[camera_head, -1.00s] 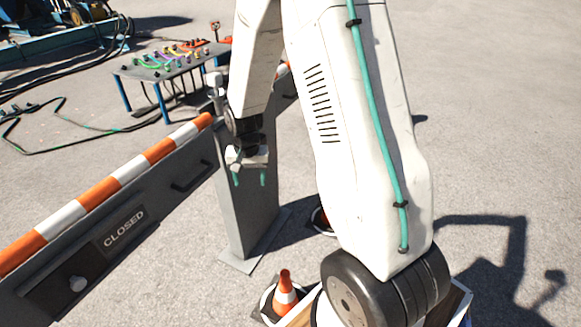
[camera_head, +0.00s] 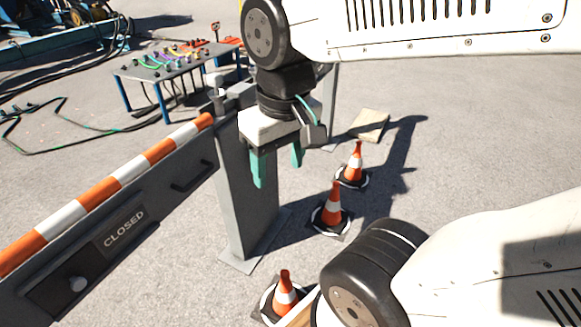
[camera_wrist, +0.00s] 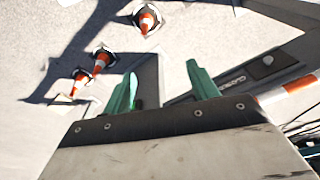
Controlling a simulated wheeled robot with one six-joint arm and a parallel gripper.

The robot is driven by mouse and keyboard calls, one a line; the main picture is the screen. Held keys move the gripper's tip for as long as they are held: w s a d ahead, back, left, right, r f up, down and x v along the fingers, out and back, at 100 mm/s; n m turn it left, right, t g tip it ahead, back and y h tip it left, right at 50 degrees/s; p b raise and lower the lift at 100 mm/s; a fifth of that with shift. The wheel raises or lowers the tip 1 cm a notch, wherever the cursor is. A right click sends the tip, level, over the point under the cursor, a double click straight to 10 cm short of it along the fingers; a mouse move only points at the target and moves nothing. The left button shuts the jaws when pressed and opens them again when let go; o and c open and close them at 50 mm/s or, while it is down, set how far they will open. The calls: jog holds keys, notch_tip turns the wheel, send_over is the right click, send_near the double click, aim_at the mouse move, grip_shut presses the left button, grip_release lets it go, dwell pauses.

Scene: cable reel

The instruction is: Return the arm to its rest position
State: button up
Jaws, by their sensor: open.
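My gripper (camera_head: 276,168) hangs from my folded arm, its two green fingers pointing down in the head view. It is open and empty. It is in front of the upper part of a grey post (camera_head: 247,195) in the picture; I cannot tell the gap between them. In the wrist view my gripper (camera_wrist: 160,88) shows its two green fingers spread apart, with nothing between them but the scene beyond. My arm's white links stretch across the right of the head view.
A grey barrier with an orange and white bar (camera_head: 105,190) and a CLOSED sign (camera_head: 124,227) fills the left. Traffic cones (camera_head: 332,208) stand on the ground. A table with coloured cables (camera_head: 170,66) is behind. Open pavement (camera_head: 480,140) lies right.

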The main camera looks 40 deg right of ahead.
jog(key=shift+s+a+r+n, duration=0.1)
jog(key=shift+s+n, duration=0.05)
jog(key=shift+s, duration=0.6)
jog(key=shift+s+r+n, duration=0.1)
jog(key=shift+s+n, duration=0.05)
jog(key=shift+s, duration=0.6)
